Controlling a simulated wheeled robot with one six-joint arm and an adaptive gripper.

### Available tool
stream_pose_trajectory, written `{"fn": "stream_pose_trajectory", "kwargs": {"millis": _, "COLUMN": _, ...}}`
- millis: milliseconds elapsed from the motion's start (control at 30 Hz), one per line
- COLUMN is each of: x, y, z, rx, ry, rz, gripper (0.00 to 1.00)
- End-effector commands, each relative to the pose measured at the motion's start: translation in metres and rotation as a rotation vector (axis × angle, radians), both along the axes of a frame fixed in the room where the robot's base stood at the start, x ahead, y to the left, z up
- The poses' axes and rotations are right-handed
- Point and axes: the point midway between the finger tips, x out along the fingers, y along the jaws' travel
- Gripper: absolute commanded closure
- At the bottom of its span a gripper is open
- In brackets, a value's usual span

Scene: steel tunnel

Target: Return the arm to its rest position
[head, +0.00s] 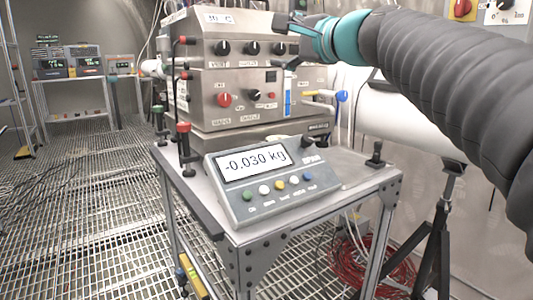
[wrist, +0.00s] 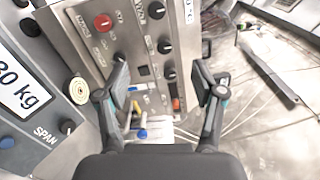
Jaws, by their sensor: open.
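My arm, in a grey ribbed sleeve with a teal band, reaches in from the right of the head view. My gripper (head: 279,43) is at its end, in front of the upper right part of the steel instrument panel (head: 215,110). In the wrist view the two dark fingers of my gripper (wrist: 162,82) stand wide apart with nothing held between them. Whether a fingertip touches the panel is not clear.
A scale (head: 240,206) reading -0.030 kg stands on a metal cart (head: 340,199) below my gripper. A blue-tipped lever (head: 341,96) sticks out at the panel's right. A white pipe (head: 400,125) runs behind my arm. The grated floor (head: 90,215) at left is open.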

Motion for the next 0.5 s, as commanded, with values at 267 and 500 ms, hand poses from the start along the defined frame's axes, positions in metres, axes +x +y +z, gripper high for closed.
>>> {"fn": "stream_pose_trajectory", "kwargs": {"millis": 267, "x": 0.005, "y": 0.007, "z": -0.050, "rx": -0.237, "ry": 0.001, "rz": 0.027, "gripper": 0.32}}
{"fn": "stream_pose_trajectory", "kwargs": {"millis": 500, "x": -0.002, "y": -0.001, "z": -0.121, "rx": -0.482, "ry": 0.047, "rz": 0.061, "gripper": 0.32}}
